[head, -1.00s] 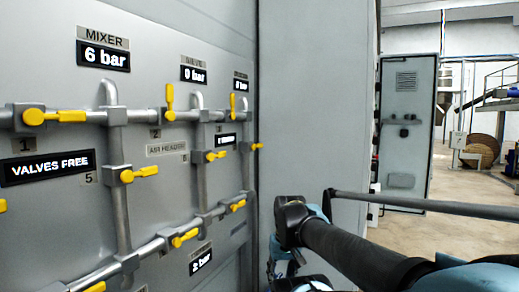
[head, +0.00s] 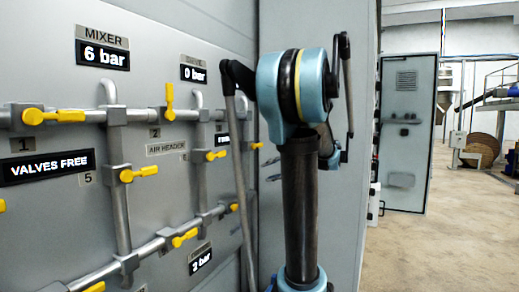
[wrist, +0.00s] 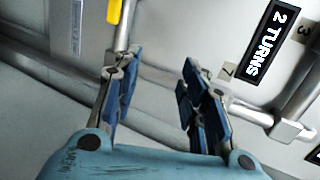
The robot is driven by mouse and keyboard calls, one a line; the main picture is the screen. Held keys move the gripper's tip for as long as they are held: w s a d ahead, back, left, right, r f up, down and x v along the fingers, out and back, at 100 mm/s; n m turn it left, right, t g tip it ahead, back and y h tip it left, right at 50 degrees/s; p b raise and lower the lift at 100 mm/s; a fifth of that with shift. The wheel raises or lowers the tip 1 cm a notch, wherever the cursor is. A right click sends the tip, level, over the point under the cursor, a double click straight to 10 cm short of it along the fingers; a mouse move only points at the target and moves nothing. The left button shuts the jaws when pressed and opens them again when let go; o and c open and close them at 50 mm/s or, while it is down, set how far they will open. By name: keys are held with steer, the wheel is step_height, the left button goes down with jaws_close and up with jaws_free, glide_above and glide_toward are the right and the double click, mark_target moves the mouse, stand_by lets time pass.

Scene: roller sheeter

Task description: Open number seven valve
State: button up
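My gripper (wrist: 158,98) is open in the wrist view, its two blue-padded fingers wide apart with only grey panel and pipe showing between them. The number seven label (wrist: 227,71) is on the panel just right of the right finger, beside a pipe fitting (wrist: 222,93). No yellow handle shows at that fitting; the right finger may cover it. In the head view, a small yellow handle (head: 257,146) shows at the panel's right, partly by my arm; its number cannot be read.
A display reading "2 TURNS" (wrist: 271,43) and a label 3 (wrist: 303,30) lie right of the seven. Another yellow handle (wrist: 114,10) is at the top left. Several yellow-handled valves, such as one by label 5 (head: 138,173), line the panel. Open floor (head: 430,240) lies right.

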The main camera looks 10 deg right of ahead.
mark_target(261, 145)
steer(key=w+d+r+m+t+y, duration=0.1)
steer(key=w+d+r+t, duration=0.1)
steer(key=w+d+r, duration=0.3)
steer(key=w+d+r+t+y, duration=0.1)
steer(key=d+r+t+y, duration=0.15)
steer(key=d, duration=0.45)
steer(key=shift+g+h, duration=0.45)
steer(key=x, duration=1.7)
steer(key=shift+w+a+r, duration=0.2)
steer(key=shift+r, duration=0.1)
jaws_close()
